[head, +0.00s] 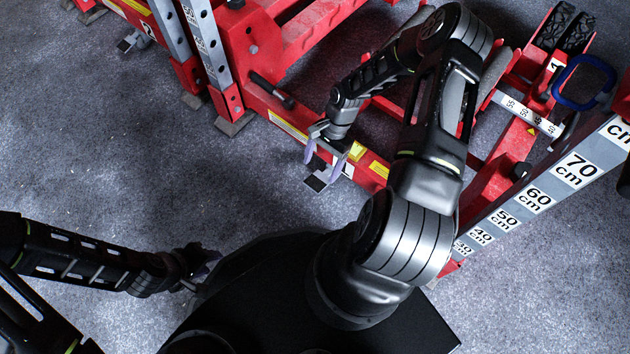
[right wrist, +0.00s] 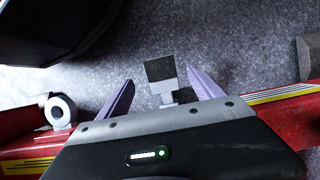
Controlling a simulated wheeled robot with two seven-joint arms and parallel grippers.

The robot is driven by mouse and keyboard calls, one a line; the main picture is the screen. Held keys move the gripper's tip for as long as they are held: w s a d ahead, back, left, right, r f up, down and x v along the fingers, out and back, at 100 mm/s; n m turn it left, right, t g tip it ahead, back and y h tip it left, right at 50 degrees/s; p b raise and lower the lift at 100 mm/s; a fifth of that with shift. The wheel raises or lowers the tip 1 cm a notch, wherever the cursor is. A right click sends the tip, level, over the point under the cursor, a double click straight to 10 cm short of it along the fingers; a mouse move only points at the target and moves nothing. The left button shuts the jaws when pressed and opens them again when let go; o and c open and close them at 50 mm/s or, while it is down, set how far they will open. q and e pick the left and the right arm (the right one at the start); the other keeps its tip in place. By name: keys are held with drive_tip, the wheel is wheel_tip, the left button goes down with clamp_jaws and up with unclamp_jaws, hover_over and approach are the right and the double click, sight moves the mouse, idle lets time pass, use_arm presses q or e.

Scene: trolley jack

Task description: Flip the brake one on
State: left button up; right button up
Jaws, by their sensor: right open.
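A small brake pedal (head: 317,184) with a dark square pad and grey stem sticks out from the red jack frame, low over the floor. My right gripper (head: 323,163) is just over it, with its purple fingers apart. In the right wrist view the pedal (right wrist: 160,69) shows between the two open fingers, with no clear contact. Whether it is flipped on cannot be told. A second, similar grey pedal (head: 130,42) is at the upper left by a "2" label. My left gripper (head: 197,262) is low at the left, far from both; its jaws are unclear.
Red jack frames (head: 290,110) fill the top and right. A grey height scale (head: 535,200) marked in cm runs diagonally at the right. A blue handle (head: 585,62) and a "1" label (head: 555,65) are at the upper right. Grey carpet (head: 100,150) lies clear at the left.

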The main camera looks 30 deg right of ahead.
sight(314, 185)
drive_tip(key=b+x, duration=0.2)
drive_tip(key=x, duration=0.4)
drive_tip(key=shift+a+f+b, duration=0.1)
drive_tip(key=shift+f+b, duration=0.05)
drive_tip(key=shift+b, duration=0.2)
drive_tip(key=shift+s+a+f, duration=0.1)
drive_tip(key=shift+a+f, duration=0.1)
drive_tip(key=shift+f, duration=0.25)
clamp_jaws()
